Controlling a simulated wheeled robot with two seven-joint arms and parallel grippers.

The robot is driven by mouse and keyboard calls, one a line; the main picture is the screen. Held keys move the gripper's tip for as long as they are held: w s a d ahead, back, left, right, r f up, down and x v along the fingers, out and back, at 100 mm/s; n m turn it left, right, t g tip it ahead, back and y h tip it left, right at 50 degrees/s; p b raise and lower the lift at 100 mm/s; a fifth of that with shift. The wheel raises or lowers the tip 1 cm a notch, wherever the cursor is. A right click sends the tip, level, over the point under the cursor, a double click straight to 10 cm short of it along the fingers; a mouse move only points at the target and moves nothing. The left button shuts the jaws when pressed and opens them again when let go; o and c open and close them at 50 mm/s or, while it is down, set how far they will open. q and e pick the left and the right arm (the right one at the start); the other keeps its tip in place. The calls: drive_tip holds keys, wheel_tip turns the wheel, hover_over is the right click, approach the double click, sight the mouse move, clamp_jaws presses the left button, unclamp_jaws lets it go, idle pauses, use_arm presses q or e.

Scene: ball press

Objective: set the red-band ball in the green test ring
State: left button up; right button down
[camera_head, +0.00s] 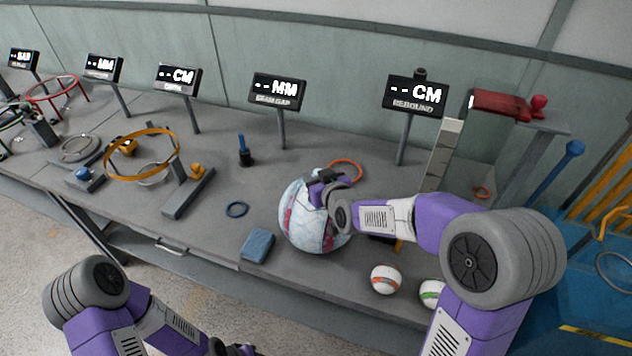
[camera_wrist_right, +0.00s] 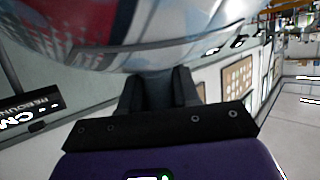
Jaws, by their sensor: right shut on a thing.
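A large white and pale-blue ball with red patches (camera_head: 308,228) is at the middle of the bench, and its underside fills the top of the right wrist view (camera_wrist_right: 150,35). My right gripper (camera_head: 328,188) is shut at its upper right side; the fingers (camera_wrist_right: 160,88) reach the ball, their tips partly hidden. A small white ball with an orange-red band (camera_head: 385,279) rests near the bench's front edge. A green ring (camera_head: 12,117) shows partly at the far left. My left gripper (camera_head: 235,349) is at the bottom edge, mostly cut off.
A green-band ball (camera_head: 432,292) sits beside the small ball. Display signs (camera_head: 277,92) line the back.

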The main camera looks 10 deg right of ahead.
drive_tip(key=shift+r, duration=0.2)
drive_tip(key=shift+f, duration=0.35)
drive_tip(key=c, duration=0.8)
unclamp_jaws()
drive_tip(key=shift+r, duration=0.1)
drive_tip(key=shift+r, duration=0.25)
drive_tip(key=p+v, duration=0.4)
drive_tip(key=v, duration=0.8)
